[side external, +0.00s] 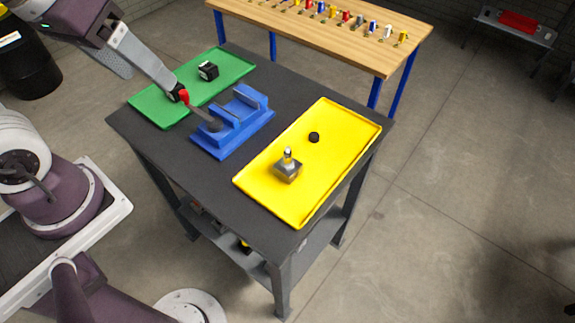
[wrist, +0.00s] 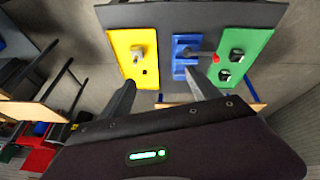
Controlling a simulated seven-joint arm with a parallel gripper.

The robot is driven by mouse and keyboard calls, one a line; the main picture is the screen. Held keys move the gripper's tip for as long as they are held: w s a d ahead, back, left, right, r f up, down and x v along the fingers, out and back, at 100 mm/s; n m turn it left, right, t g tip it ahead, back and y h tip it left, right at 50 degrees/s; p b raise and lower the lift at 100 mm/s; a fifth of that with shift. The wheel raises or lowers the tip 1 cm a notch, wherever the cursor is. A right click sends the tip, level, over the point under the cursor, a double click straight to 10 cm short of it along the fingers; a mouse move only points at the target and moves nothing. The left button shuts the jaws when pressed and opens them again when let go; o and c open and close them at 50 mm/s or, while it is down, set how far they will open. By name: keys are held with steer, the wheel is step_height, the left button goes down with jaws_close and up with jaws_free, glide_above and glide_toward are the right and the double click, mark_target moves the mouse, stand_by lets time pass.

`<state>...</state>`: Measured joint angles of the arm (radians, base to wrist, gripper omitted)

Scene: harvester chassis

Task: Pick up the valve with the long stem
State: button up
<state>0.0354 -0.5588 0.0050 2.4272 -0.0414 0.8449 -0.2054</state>
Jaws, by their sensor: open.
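The valve with the long stem (side external: 198,110) is at the blue fixture (side external: 232,135). Its thin stem leans out over the green tray side and ends in a red tip. In the wrist view, the stem (wrist: 203,54) runs right from the fixture to the red tip. A second, metallic valve (side external: 288,170) with a square base and short stem stands on the yellow tray (side external: 345,150). My gripper (wrist: 160,76) is open and empty, its fingers apart above the table. In the side view, one finger overlaps the area by the red tip; contact cannot be told.
The green tray (side external: 233,62) holds a dark block (side external: 208,70); the wrist view shows a second dark block (wrist: 224,75) there. A black round piece (side external: 314,137) lies on the yellow tray. A wooden bench (side external: 360,45) with several small coloured items stands behind the dark table (side external: 270,90).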

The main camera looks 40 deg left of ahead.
steer(key=w+d+f+n+g, duration=0.1)
steer(key=w+d+f+n, duration=0.15)
steer(key=w, duration=0.25)
steer(key=w+d+f+n+g, duration=0.1)
steer(key=w+f+n, duration=0.1)
steer(key=w+n, duration=0.15)
steer(key=n+g, duration=0.3)
steer(key=n, duration=0.6)
glide_above(288, 163)
steer(key=a, duration=0.2)
steer(key=shift+h, duration=0.4)
steer(key=f, duration=1.1)
steer(key=w+f, duration=0.1)
steer(key=f, duration=0.4)
steer(key=shift+f, duration=0.2)
steer(key=shift+n, duration=0.4)
steer(key=f, duration=0.3)
steer(key=d+f, duration=0.1)
steer(key=f, duration=0.5)
steer(key=shift+s+d, duration=0.2)
jaws_close()
